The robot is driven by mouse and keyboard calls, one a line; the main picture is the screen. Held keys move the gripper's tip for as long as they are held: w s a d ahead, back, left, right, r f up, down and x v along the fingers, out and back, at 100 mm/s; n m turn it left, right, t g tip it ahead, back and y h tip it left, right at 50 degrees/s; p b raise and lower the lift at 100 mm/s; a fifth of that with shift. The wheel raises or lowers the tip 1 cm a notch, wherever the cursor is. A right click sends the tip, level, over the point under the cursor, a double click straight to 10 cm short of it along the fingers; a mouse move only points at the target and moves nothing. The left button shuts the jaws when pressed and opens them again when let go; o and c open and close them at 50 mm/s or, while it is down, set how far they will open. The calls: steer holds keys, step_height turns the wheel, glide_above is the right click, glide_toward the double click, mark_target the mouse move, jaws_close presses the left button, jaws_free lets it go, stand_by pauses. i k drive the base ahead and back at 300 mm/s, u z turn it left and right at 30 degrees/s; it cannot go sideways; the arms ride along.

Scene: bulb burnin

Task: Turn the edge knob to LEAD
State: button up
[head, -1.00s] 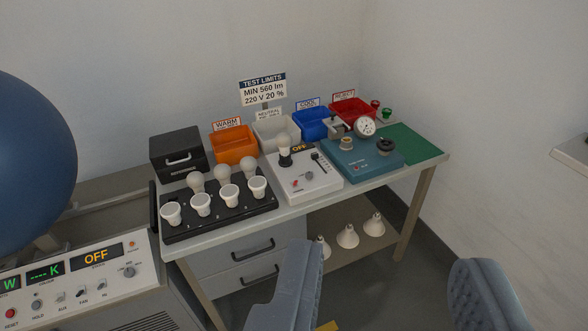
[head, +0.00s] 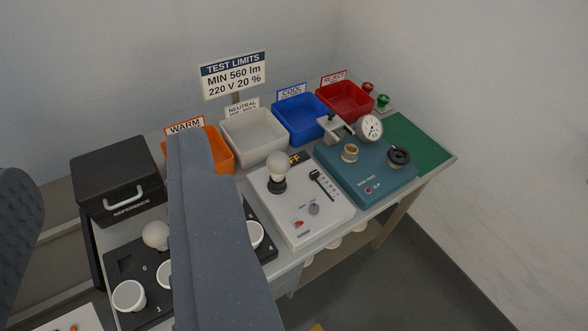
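The white tester box (head: 305,215) stands on the bench in the middle of the head view. It carries a bulb in a black socket, a slider, a lit red switch (head: 298,223) and a small grey knob (head: 314,209). This knob may be the edge knob; its lettering and pointer are too small to read. My gripper (head: 102,155) shows as two grey-blue padded fingers, wide apart and with nothing held between them. One finger is at the left edge and the other crosses the picture left of the tester box. The knob lies right of both fingers, apart from them.
A teal device (head: 375,185) with a gauge and black knob stands right of the tester. Behind are orange, white, blue and red bins (head: 345,100). A black case (head: 118,180) and bulb tray stand left, partly hidden by my finger. The green mat (head: 420,145) is bare.

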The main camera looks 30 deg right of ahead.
mark_target(314, 208)
steer(key=z, duration=0.25)
steer(key=i, duration=0.85)
steer(key=z, duration=0.55)
